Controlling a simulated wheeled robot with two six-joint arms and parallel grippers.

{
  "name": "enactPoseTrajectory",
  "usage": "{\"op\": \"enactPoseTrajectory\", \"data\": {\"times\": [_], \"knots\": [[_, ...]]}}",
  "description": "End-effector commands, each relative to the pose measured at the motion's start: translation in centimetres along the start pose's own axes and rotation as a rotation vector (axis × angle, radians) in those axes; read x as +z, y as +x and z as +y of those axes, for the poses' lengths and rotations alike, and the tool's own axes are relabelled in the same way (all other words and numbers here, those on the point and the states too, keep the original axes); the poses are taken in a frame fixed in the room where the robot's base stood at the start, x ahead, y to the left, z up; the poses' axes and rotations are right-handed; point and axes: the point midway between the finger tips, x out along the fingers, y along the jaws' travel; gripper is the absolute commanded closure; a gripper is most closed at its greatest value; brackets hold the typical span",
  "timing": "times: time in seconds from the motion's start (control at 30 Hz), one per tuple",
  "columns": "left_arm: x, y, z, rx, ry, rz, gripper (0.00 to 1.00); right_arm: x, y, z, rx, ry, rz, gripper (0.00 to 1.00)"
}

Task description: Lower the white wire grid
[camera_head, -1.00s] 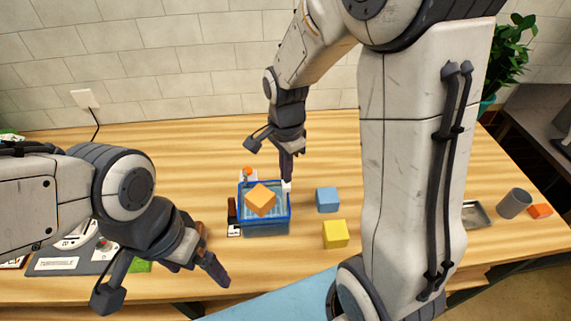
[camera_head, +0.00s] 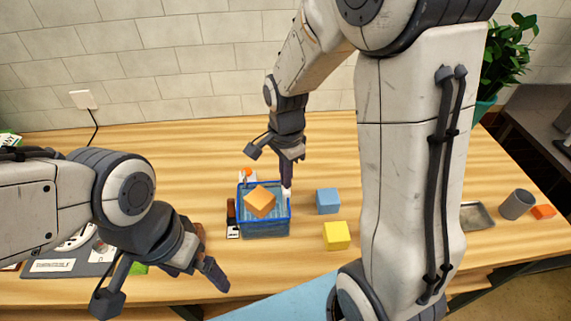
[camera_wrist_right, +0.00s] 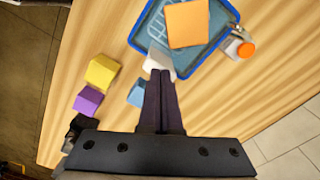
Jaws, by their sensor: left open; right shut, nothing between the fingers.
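A blue-rimmed tank (camera_head: 243,220) stands on the table with bluish contents. The wire grid (camera_wrist_right: 151,32) shows as pale lines inside it in the right wrist view. An orange block (camera_head: 259,202) sits tilted over the grid and hides part of it. A white tab (camera_wrist_right: 157,64) is at the tank's near rim in the wrist view. My right gripper (camera_head: 286,184) is shut and empty, pointing down with its tips at this tab; I cannot tell whether they touch. My left gripper (camera_head: 160,288) is open and empty, left of the tank near the table's front edge.
A blue block (camera_head: 327,201) and a yellow block (camera_head: 336,236) stand right of the tank; a purple block (camera_wrist_right: 88,101) shows in the wrist view. An orange-topped item (camera_wrist_right: 245,50) is beside the tank. A grey cup (camera_head: 516,204) and metal tray (camera_head: 476,216) are far right.

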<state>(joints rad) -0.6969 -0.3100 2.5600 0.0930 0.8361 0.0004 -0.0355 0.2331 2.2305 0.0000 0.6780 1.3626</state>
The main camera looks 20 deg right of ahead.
Motion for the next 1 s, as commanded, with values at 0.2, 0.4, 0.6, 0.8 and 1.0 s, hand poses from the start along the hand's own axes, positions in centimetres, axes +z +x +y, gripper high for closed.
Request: {"op": "enactPoseTrajectory", "data": {"times": [0.2,0.4,0.6,0.8,1.0], "knots": [[-0.1,-1.1,0.1,0.0,0.0,0.0,0.0,0.0,-1.2,0.0,0.0,0.0,0.0,1.0],[-0.1,-2.7,0.2,0.0,0.0,0.0,0.0,0.0,-2.9,0.0,0.0,0.0,0.0,1.0],[-0.2,-4.2,0.3,0.0,0.0,0.0,0.0,0.0,-4.5,0.0,0.0,0.0,0.0,1.0],[-0.3,-4.9,0.3,0.0,0.0,0.0,0.0,0.0,-5.2,0.0,0.0,0.0,0.0,1.0],[-0.2,-4.7,0.3,0.0,0.0,0.0,0.0,0.0,-5.0,0.0,0.0,0.0,0.0,1.0]]}}
